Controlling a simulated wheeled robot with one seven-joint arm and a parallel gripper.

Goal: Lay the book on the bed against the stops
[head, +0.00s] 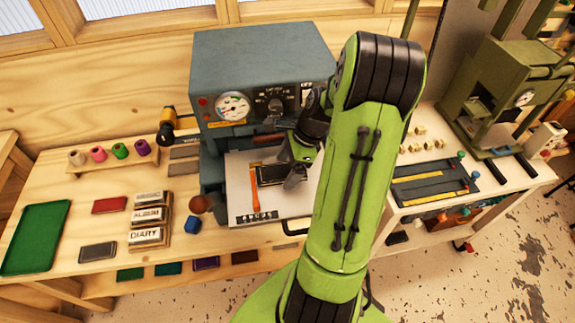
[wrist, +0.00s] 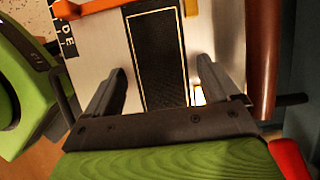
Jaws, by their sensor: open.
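The book (head: 270,175) is dark with a thin gold border and lies flat on the pale metal bed (head: 238,172) of the grey press. An orange bar (head: 255,200), seemingly one of the stops, runs along its left side in the head view. I cannot tell whether book and bar touch. In the wrist view the book (wrist: 157,60) runs up between the fingers, with the orange bar (wrist: 92,6) near its far end. My gripper (wrist: 160,76) is open, one finger on each side of the book. In the head view my gripper (head: 292,166) partly hides the book's right end.
The grey press body (head: 255,75) rises behind the bed. Stacked labelled blocks (head: 150,220), a red block (head: 109,205) and a green tray (head: 35,237) lie to the left. A dark slotted rack (head: 430,185) and a green machine (head: 500,95) stand to the right.

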